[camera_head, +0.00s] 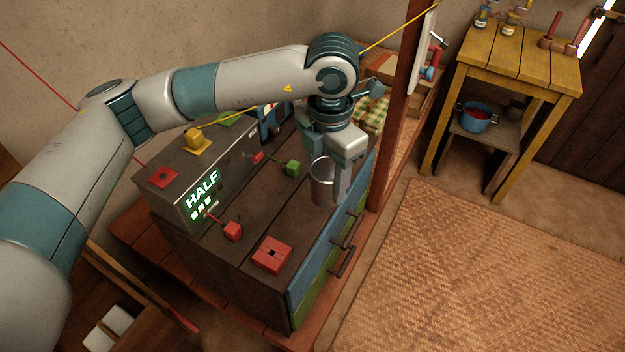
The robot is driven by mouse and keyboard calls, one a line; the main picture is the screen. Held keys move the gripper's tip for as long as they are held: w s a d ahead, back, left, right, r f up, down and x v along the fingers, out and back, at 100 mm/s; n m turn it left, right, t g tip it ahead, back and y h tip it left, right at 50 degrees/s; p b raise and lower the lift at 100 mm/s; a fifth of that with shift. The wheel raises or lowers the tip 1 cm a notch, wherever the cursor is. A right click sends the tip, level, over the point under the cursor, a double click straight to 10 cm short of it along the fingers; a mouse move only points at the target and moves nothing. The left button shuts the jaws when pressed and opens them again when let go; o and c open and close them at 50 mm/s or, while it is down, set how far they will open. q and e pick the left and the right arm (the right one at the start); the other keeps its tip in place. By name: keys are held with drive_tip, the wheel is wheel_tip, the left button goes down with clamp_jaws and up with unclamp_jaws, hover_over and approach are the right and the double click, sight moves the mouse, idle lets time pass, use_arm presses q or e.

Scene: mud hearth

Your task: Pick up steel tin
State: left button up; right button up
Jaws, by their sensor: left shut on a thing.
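The steel tin (322,184) is a grey metal cylinder, upright at the right side of the dark wooden cabinet top (235,185). My left gripper (330,178) reaches down over it from above and is shut on it, with one finger showing along its right side. The other finger is mostly hidden. I cannot tell whether the tin's base touches the cabinet top. My right gripper is not in view.
A box with a lit HALF sign (202,190) stands to the left. Red blocks (271,255) and a green block (292,169) are on the cabinet top. A wooden post (392,110) rises behind on the right. A yellow table (520,65) stands beyond; the woven mat (490,270) is clear.

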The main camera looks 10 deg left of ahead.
use_arm(q)
drive_tip(key=shift+s+d+r, duration=0.2)
drive_tip(key=shift+d+r, duration=0.05)
drive_tip(key=shift+d, duration=0.05)
drive_tip(key=shift+a+f, duration=0.1)
drive_tip(key=shift+a, duration=0.1)
idle(0.3)
